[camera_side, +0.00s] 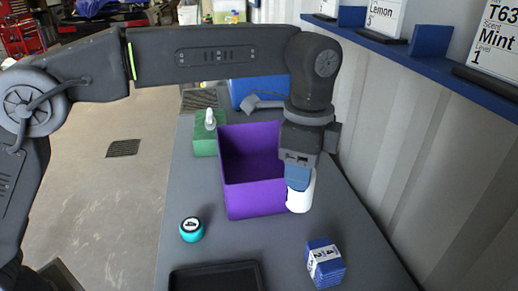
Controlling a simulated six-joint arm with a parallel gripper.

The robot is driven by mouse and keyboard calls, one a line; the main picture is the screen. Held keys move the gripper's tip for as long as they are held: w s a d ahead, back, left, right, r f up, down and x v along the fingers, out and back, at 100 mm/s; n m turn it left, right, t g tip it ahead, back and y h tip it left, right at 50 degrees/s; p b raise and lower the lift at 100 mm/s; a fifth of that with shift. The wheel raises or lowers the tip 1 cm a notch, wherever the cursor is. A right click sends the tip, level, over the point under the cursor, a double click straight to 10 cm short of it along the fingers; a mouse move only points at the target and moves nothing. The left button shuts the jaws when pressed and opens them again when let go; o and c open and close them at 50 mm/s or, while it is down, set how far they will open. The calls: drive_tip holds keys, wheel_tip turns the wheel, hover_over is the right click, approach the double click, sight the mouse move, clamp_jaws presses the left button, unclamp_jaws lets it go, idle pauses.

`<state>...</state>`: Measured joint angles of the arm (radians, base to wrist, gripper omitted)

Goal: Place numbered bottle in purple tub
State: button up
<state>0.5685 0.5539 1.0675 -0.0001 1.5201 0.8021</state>
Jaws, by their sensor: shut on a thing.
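My gripper (298,181) points down and is shut on a white bottle (301,198). No number shows on the part of the bottle in view, and its upper part is hidden by the blue fingers. The purple tub (255,200) stands open on the grey bench, just left of my gripper. The held bottle overlaps the tub's right front corner in the picture; I cannot tell how far it is from the wall. A teal round container (190,230) with a dark number on a white label stands on the bench, front left of the tub.
A blue box with a white label (325,263) stands at front right. A black tray (216,278) lies at the front edge. A green box (206,146) with a white-topped bottle is behind left. A corrugated wall with a blue shelf (415,61) bounds the right.

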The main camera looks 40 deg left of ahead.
drive_tip(key=w+a+n, duration=0.1)
drive_tip(key=w+a, duration=1.2)
drive_tip(key=a, duration=0.4)
wheel_tip(320, 180, down, 16)
drive_tip(key=shift+d+r, duration=0.15)
drive_tip(key=shift+r, duration=0.1)
drive_tip(key=shift+f, duration=0.15)
drive_tip(key=o, duration=1)
